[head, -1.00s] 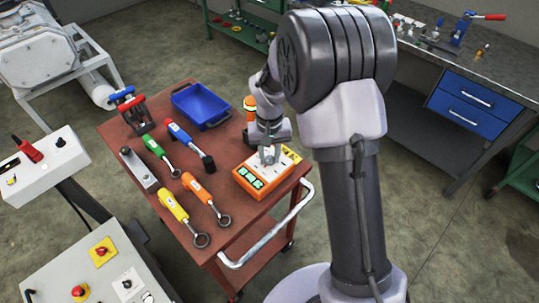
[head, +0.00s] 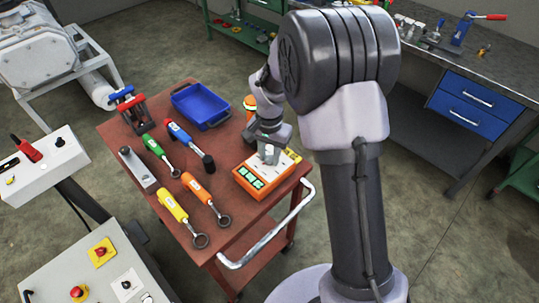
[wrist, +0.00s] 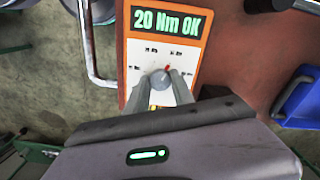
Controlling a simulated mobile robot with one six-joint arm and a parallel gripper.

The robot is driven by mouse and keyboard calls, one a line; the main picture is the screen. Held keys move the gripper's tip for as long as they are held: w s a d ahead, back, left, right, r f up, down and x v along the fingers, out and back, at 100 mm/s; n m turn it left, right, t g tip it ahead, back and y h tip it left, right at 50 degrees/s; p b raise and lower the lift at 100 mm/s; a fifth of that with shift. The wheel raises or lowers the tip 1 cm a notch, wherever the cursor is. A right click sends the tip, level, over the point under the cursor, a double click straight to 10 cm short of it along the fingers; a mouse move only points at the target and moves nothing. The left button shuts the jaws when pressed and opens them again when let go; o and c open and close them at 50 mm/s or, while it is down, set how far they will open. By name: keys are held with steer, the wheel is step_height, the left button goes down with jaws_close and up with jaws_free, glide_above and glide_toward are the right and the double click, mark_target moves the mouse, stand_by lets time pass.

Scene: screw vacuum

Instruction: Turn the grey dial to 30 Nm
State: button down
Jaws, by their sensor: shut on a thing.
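The orange box (head: 258,182) with a pale top plate sits on the red-brown cart, below my arm. In the wrist view its display (wrist: 167,22) reads "20 Nm OK" in green. The grey dial (wrist: 160,79) is on the pale plate, with small marks around it too small to read. The dial's red pointer (wrist: 168,68) points up and slightly right in that view. My gripper (wrist: 161,84) is shut on the dial, one finger on each side. In the head view my gripper (head: 268,154) hides the dial.
Several coloured-handled tools, among them a yellow one (head: 174,205) and a blue one (head: 180,134), lie left of the box on the cart. A blue tray (head: 200,104) is behind them. The silver cart rail (head: 265,243) runs along the front right edge.

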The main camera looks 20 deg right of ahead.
mark_target(269, 160)
stand_by(0.4)
steer(key=c, duration=1.1)
jaws_free()
step_height(269, 160, up, 18)
steer(key=p, duration=0.6)
steer(key=shift+f, duration=0.25)
steer(key=s+a+r+n+t+y+b, duration=0.1)
steer(key=s+a+r+n+t+b, duration=0.15)
steer(key=s+r, duration=0.7)
steer(key=s+f+t, duration=0.1)
steer(key=s, duration=0.4)
steer(key=s+a+f+t+b, duration=0.1)
steer(key=s, duration=0.3)
steer(key=s+f+n+t+y+b, duration=0.1)
steer(key=s, duration=0.4)
steer(key=shift+s+a+f, duration=0.2)
steer(key=shift+s+f, duration=0.15)
steer(key=shift+f, duration=0.05)
